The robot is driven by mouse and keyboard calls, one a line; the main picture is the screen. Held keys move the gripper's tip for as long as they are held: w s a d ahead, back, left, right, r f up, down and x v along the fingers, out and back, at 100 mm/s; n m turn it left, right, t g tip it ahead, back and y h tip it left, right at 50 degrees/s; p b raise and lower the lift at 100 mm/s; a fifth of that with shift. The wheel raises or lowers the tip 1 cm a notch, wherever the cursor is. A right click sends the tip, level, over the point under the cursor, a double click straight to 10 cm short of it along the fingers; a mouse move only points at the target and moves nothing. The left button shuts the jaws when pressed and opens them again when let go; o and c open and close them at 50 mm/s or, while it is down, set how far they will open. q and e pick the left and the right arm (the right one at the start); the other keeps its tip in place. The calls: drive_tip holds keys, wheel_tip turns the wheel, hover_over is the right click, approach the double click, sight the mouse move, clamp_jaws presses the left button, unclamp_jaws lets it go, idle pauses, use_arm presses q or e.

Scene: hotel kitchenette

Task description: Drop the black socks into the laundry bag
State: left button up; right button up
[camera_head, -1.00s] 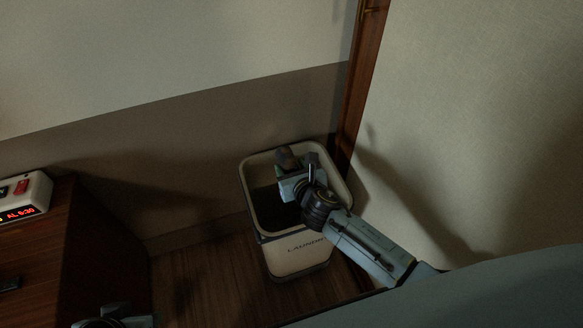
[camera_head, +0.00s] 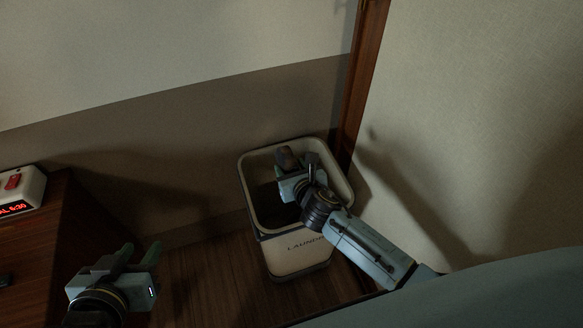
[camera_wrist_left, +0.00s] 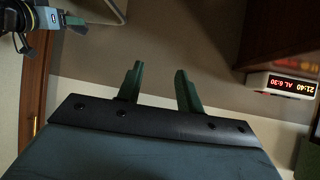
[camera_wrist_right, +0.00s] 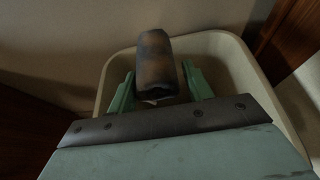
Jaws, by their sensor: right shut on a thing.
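The laundry bag (camera_head: 295,262) is a cream, open-topped bin with lettering on its front, standing on the floor in the corner. Its rim and inner wall also show in the right wrist view (camera_wrist_right: 228,68). My right gripper (camera_head: 297,168) is over the bag's opening, shut on the black socks (camera_wrist_right: 156,62), a dark roll with brownish patches held between its fingers. The roll also shows small in the head view (camera_head: 287,158). My left gripper (camera_head: 124,259) is open and empty, left of the bag; its spread fingers show in the left wrist view (camera_wrist_left: 159,75).
A dark wooden cabinet (camera_head: 85,235) with a white clock (camera_head: 22,190) on it stands at the left. A wooden door frame (camera_head: 362,85) rises behind the bag, with a pale wall to the right. The wood floor (camera_head: 195,285) left of the bag is clear.

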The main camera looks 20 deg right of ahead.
drive_tip(key=o, duration=1.1)
drive_tip(key=shift+c, duration=0.2)
use_arm(q)
drive_tip(key=shift+s, duration=0.1)
drive_tip(key=s+a+f+g+y+p, duration=0.2)
drive_tip(key=s+a+f+g+p, duration=0.25)
drive_tip(key=s+f+g, duration=0.35)
drive_tip(key=s+a+f+y+p, duration=0.1)
drive_tip(key=a+f+p, duration=0.2)
drive_tip(key=f, duration=0.6)
drive_tip(key=shift+s+a+f, duration=0.2)
drive_tip(key=shift+a+f, duration=0.2)
drive_tip(key=shift+a, duration=0.1)
use_arm(e)
drive_tip(key=v, duration=1.3)
drive_tip(key=shift+s, duration=0.15)
